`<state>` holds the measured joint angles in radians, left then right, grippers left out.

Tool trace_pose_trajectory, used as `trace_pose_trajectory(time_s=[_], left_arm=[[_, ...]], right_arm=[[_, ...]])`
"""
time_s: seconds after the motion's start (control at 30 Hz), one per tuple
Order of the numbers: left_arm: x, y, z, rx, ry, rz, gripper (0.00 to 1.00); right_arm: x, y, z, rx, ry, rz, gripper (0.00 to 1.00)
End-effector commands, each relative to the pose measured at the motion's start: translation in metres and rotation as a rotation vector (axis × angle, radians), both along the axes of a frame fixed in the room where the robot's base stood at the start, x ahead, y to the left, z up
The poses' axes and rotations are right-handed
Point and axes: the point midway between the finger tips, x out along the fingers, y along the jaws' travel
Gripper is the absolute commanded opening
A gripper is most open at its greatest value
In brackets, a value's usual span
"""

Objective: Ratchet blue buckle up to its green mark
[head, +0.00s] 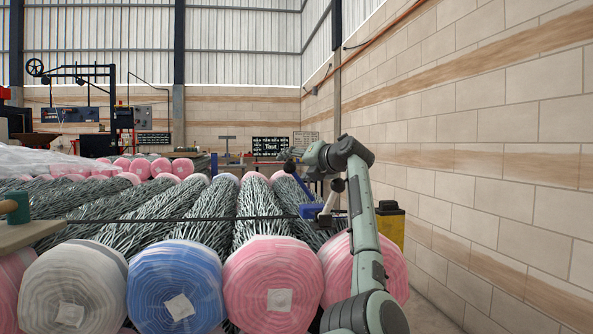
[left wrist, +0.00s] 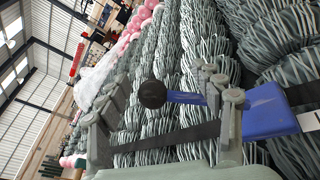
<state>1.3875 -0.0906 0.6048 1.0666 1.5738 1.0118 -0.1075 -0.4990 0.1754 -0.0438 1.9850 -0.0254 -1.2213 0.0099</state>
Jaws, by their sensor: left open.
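The blue buckle (head: 312,211) sits on a black strap (head: 180,219) stretched across the mesh rolls, right of centre in the head view. In the left wrist view the buckle (left wrist: 268,112) lies at the right, with a blue lever ending in a black knob (left wrist: 152,94). My left gripper (head: 292,163) hangs at the end of the bent arm, small in the head view. In the left wrist view its fingers (left wrist: 168,100) are apart, either side of the knob, holding nothing visible. Contact with the lever cannot be told. I cannot make out a green mark.
Rolls of grey chainlink with pink, blue and white wrapped ends (head: 273,288) fill the foreground. A block wall (head: 500,150) bounds the right side. A yellow bin (head: 390,222) stands behind my arm. A wooden board (head: 28,233) bearing a dark green object is at left.

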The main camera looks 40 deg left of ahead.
Motion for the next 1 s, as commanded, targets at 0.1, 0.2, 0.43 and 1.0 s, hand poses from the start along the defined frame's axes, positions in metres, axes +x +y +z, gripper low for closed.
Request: trace_pose_trajectory(time_s=[0.1,0.2,0.43,1.0], left_arm=[[0.0,0.0,0.022,-0.001,-0.004,-0.001,0.66],[0.0,-0.001,0.042,0.0,-0.004,-0.003,0.66],[0.001,-0.002,0.08,-0.002,0.001,-0.003,0.66],[-0.005,0.008,0.1,0.064,0.023,0.013,0.49]], right_arm=[[0.0,0.0,0.0,0.0,0.0,0.0,0.0],[0.0,0.0,0.0,0.0,0.0,0.0,0.0],[0.0,0.0,0.0,0.0,0.0,0.0,0.0],[0.0,0.0,0.0,0.0,-0.001,-0.001,0.0]])
